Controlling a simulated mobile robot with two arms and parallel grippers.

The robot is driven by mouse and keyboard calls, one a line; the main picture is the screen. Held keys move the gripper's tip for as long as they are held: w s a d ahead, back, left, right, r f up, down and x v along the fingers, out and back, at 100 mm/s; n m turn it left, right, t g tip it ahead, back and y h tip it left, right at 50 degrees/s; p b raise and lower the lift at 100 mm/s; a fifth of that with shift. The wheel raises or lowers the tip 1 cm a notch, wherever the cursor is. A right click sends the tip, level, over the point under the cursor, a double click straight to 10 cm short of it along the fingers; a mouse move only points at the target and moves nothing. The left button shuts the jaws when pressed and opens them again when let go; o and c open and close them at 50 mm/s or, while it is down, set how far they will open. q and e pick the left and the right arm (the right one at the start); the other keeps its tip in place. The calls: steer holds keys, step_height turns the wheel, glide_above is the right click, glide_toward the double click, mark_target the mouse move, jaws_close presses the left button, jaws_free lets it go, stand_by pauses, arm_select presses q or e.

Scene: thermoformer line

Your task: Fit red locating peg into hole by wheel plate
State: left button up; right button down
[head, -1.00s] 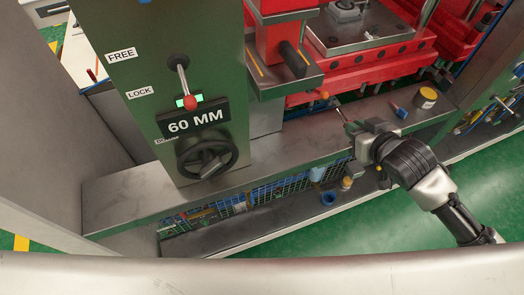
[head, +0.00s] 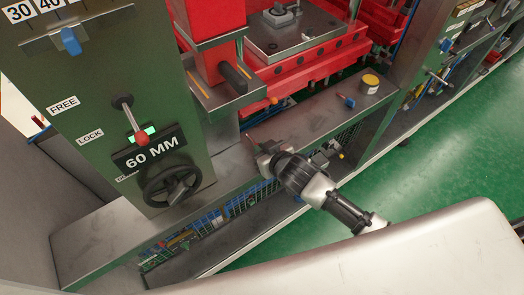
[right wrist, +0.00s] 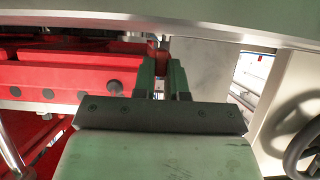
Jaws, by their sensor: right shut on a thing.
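My right gripper (head: 254,145) is over the grey ledge, to the right of the handwheel. In the right wrist view its two green fingers (right wrist: 163,70) are close together, with a small dark red piece (right wrist: 160,58) showing between them. It looks like the red locating peg, mostly hidden by the fingers. The black handwheel (head: 172,186) is on the green panel below the "60 MM" plate (head: 150,150). The gripper is apart from the wheel. I cannot make out the hole by the wheel. My left gripper is not in view.
A red-knobbed lever (head: 127,113) sticks out above the plate. The red press (head: 300,68) with a black handle (head: 235,77) stands behind the ledge (head: 305,120). A yellow-topped round can (head: 370,83) and a small blue-and-red object (head: 346,100) lie on the ledge's right part.

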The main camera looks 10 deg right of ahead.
steer(key=shift+f, duration=0.75)
steer(key=shift+f, duration=0.2)
steer(key=c, duration=1.2)
jaws_free()
steer(key=shift+o, duration=0.2)
steer(key=shift+r, duration=0.25)
steer(key=shift+s, duration=0.3)
steer(key=b+v, duration=0.1)
steer(key=v, duration=1)
steer(key=shift+r, duration=0.25)
